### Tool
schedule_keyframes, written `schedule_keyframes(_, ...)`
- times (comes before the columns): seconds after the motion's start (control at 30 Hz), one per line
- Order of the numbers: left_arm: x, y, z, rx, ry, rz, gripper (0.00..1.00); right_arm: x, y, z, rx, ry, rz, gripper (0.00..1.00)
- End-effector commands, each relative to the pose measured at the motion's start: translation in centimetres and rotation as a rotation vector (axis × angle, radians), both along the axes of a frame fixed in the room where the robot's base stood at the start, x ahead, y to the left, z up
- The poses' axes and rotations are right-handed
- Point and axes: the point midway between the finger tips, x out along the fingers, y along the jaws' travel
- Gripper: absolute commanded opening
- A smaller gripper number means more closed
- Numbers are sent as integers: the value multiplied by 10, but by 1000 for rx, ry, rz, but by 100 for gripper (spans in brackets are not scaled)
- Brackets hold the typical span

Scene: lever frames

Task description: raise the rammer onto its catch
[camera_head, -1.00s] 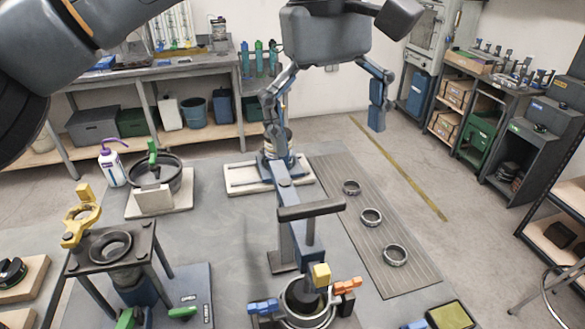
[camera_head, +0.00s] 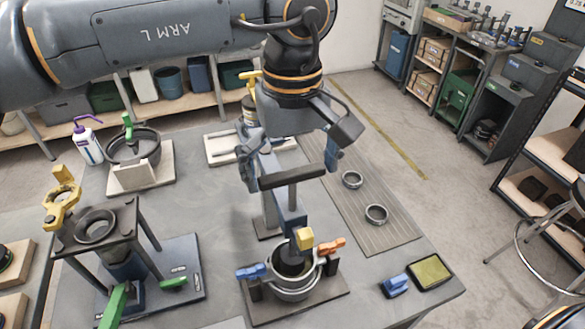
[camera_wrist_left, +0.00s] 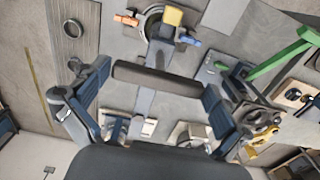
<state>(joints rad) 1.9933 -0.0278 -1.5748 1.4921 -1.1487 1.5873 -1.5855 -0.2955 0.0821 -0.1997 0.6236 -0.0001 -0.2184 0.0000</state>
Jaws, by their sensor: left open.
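The rammer stands on the grey table, its black crossbar handle (camera_head: 292,178) level above a shaft and blue-grey block (camera_head: 292,222). Its dark foot sits inside a round metal mould (camera_head: 294,285). A yellow block (camera_head: 304,238) is at the front of the stand; I cannot tell if it is the catch. My left gripper (camera_head: 292,160) is open just above and behind the handle, one finger towards each end. In the left wrist view the handle (camera_wrist_left: 157,78) lies crosswise between the spread fingers (camera_wrist_left: 157,95); contact is not clear. My right gripper is not seen.
Blue (camera_head: 252,272) and orange (camera_head: 332,246) levers flank the mould. A frame with a yellow clamp (camera_head: 62,200) and green lever (camera_head: 114,305) stands left. Metal rings (camera_head: 376,215) lie on a ribbed mat at right. A yellow-topped tray (camera_head: 430,272) is front right.

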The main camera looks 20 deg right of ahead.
Motion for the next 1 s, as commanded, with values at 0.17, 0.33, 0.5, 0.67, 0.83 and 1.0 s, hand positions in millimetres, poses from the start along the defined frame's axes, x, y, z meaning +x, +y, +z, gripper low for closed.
schedule_keyframes(0.17,0,0,-6,0,-1,0,100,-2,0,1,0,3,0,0)
schedule_keyframes(0.33,0,0,-7,-1,0,0,100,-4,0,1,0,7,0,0)
schedule_keyframes(0.5,0,0,-6,0,0,0,71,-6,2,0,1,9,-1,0)
schedule_keyframes(0.67,0,0,-6,-1,0,0,39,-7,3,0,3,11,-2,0)
schedule_keyframes(0.83,0,0,9,-2,0,0,37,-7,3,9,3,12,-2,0)
schedule_keyframes(1.0,0,0,51,-2,0,0,37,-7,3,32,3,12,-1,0)
